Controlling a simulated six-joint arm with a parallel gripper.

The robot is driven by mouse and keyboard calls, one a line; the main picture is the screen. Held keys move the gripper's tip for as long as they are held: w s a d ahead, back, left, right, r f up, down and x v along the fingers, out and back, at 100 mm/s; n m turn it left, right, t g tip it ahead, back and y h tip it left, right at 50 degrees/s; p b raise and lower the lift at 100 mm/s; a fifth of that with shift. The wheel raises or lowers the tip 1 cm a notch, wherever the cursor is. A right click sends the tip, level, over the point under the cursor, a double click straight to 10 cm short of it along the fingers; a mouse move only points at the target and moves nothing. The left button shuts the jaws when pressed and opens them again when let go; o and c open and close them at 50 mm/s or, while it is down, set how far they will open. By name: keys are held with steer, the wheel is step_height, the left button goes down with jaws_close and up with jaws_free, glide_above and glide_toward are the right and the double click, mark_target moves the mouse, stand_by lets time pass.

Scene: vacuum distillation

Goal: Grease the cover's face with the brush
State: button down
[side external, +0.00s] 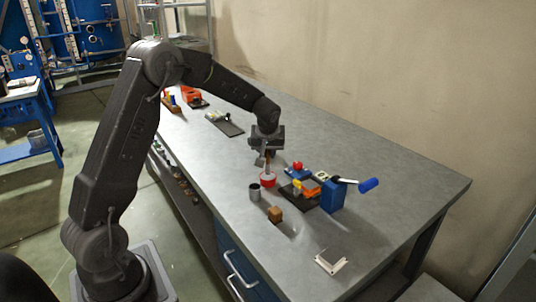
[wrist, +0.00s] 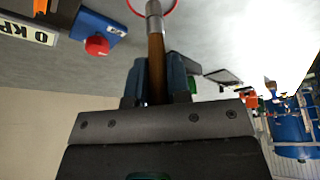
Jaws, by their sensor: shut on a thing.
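My gripper (side external: 267,155) is shut on a brush and points down over the table. In the wrist view the brush (wrist: 156,62) shows a brown wooden handle between the fingers and a silver ferrule at the top edge. The brush's lower end is at a small red and white pot (side external: 268,180); its red rim (wrist: 174,8) circles beside the ferrule in the wrist view. The bristles are hidden, so I cannot tell whether they touch anything inside. I cannot pick out the cover for certain among the parts to the right of the pot.
A grey metal cup (side external: 255,192) and a brown block (side external: 275,215) stand close to the pot. Right of it are orange and black parts (side external: 311,188) and a blue box (side external: 333,196) with a blue-handled lever. A pale bracket (side external: 331,262) lies near the front; the right tabletop is clear.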

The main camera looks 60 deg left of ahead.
steer(key=shift+r, duration=3)
